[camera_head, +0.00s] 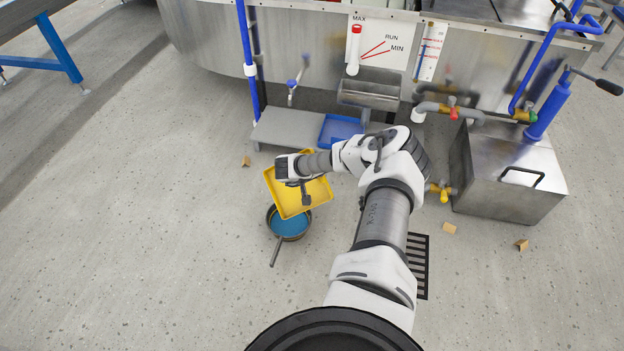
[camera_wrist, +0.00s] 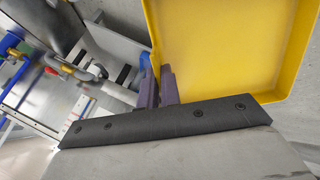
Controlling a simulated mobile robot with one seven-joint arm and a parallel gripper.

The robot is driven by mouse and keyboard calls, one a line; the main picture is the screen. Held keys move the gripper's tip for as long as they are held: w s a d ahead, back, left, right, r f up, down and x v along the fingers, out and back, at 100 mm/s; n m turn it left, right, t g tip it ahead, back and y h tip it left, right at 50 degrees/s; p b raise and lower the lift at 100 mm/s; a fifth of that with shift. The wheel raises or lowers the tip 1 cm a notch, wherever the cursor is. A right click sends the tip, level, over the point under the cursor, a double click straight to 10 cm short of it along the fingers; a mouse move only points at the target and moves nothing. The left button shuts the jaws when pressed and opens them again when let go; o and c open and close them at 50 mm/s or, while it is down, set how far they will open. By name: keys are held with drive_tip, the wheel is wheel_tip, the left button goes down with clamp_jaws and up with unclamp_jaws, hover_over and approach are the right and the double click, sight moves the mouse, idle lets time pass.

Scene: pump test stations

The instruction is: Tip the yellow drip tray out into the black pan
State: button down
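The yellow drip tray (camera_head: 286,201) is in my gripper (camera_head: 304,190), above the floor and over the far part of the black pan (camera_head: 271,224) in the head view. The tray looks tilted, its near corner toward the pan. The pan is round and dark, with a handle toward the viewer and blue inside it, apparently liquid. In the wrist view the purple fingers (camera_wrist: 158,78) are shut on the tray's wall, and the tray (camera_wrist: 225,45) shows a bare yellow inside, with part out of frame. The pan is not visible there.
A grey platform (camera_head: 287,128) with a blue tray (camera_head: 337,130) stands behind, below the steel tank. A metal box (camera_head: 510,178) with valves stands right. A floor grate (camera_head: 420,262) and small tan pieces (camera_head: 449,228) lie on the floor. The floor at left is mostly clear.

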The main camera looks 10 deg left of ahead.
drive_tip(key=w+f+g+b, duration=0.1)
drive_tip(key=w+b, duration=0.1)
drive_tip(key=w+d+f+g+b, duration=0.1)
drive_tip(key=w+f, duration=0.1)
drive_tip(key=shift+y+b, duration=0.35)
drive_tip(key=shift+y, duration=0.05)
drive_tip(key=shift+w+f+g, duration=0.1)
drive_tip(key=shift+w+g, duration=0.05)
drive_tip(key=shift+g, duration=0.35)
drive_tip(key=f+b, duration=0.1)
drive_tip(key=b, duration=0.1)
drive_tip(key=w+b, duration=0.1)
drive_tip(key=shift+d+f+g+y+b, duration=0.25)
drive_tip(key=shift+f+g+y+b, duration=0.05)
drive_tip(key=shift+f+g+b, duration=0.1)
drive_tip(key=f+b, duration=0.1)
drive_tip(key=b, duration=0.2)
drive_tip(key=w+g+b, duration=0.1)
drive_tip(key=b, duration=0.3)
drive_tip(key=w+f+g+b, duration=0.1)
drive_tip(key=b, duration=0.2)
drive_tip(key=shift+d+f+y, duration=0.25)
drive_tip(key=shift+f+y, duration=0.05)
drive_tip(key=shift+r+b, duration=0.1)
drive_tip(key=shift+b, duration=0.25)
drive_tip(key=shift+s+r+p, duration=0.1)
drive_tip(key=shift+r+p, duration=0.05)
drive_tip(key=shift+p, duration=0.2)
